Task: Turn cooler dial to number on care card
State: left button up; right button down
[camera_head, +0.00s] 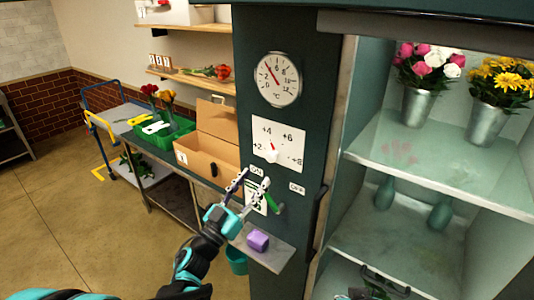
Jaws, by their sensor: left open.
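The cooler dial (271,156) is a small pale knob with a red mark, on a white plate (289,148) printed +2, +4, +6 and +8. The red mark points roughly upward; its exact setting is too small to tell. My left gripper (250,187) is open, with its fingers pointing up, below the dial plate and apart from the knob. Behind its fingers is a white card (256,204) with green on it, partly hidden; I cannot read a number there.
A round thermometer (278,79) is above the dial. A green lever (273,204) sits between ON and OFF labels. A purple block (257,240) rests on a small ledge (272,258). The cooler shelves (450,180) are at right, a cardboard box (207,165) at left.

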aim_at(269, 160)
pick_arm(q)
jog(key=x, duration=0.7)
jog(key=shift+w+d+r+b, duration=0.1)
jog(key=shift+d+b, duration=0.1)
jog(key=shift+b, duration=0.15)
jog(key=shift+c, duration=0.4)
grip_shut()
